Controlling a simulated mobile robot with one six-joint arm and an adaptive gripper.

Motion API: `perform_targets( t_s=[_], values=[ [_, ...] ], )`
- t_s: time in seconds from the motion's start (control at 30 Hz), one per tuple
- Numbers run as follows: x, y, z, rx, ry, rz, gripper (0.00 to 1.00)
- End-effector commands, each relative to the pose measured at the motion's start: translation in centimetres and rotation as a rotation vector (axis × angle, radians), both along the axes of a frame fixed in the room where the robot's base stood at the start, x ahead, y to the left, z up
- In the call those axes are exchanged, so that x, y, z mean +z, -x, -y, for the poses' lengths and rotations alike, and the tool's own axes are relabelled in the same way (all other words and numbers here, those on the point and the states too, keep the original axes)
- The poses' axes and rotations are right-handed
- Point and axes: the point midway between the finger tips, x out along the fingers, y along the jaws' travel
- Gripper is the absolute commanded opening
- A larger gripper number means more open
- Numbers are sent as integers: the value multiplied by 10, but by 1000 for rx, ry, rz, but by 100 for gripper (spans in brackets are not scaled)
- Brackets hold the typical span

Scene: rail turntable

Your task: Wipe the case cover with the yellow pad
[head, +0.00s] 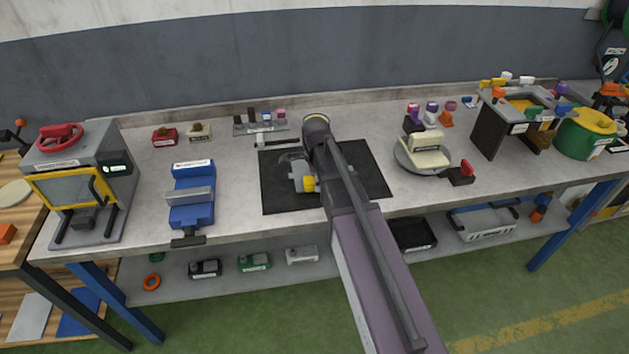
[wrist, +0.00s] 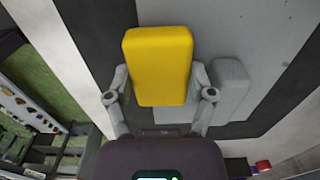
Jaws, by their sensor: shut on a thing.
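The yellow pad (wrist: 160,65) is between the two fingers of my gripper (wrist: 161,85), which is shut on it. In the head view the pad (head: 309,184) shows as a small yellow patch just left of my arm, over the black mat (head: 275,197). A flat grey surface, seemingly the case cover (wrist: 255,45), lies beyond and right of the pad in the wrist view. A darker rounded patch on it may be a shadow or a raised part. My arm and gripper hide most of the cover in the head view. I cannot tell whether the pad touches it.
A blue vise (head: 192,200) stands left of the mat. A cream block on a round turntable (head: 425,155) stands to the right. A small rack (head: 262,127) is behind the mat. A grey machine with a red wheel (head: 75,185) stands far left.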

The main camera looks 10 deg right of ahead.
Motion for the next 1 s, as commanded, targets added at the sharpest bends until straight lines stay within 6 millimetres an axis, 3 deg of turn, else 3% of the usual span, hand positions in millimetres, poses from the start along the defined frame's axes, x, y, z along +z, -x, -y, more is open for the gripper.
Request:
perform_targets(
  t_s=[0.6, 1.0],
  values=[
    [2, -1, 28, -1, 0, 0, 32],
    [2, -1, 31, 0, 0, 0, 32]
  ],
)
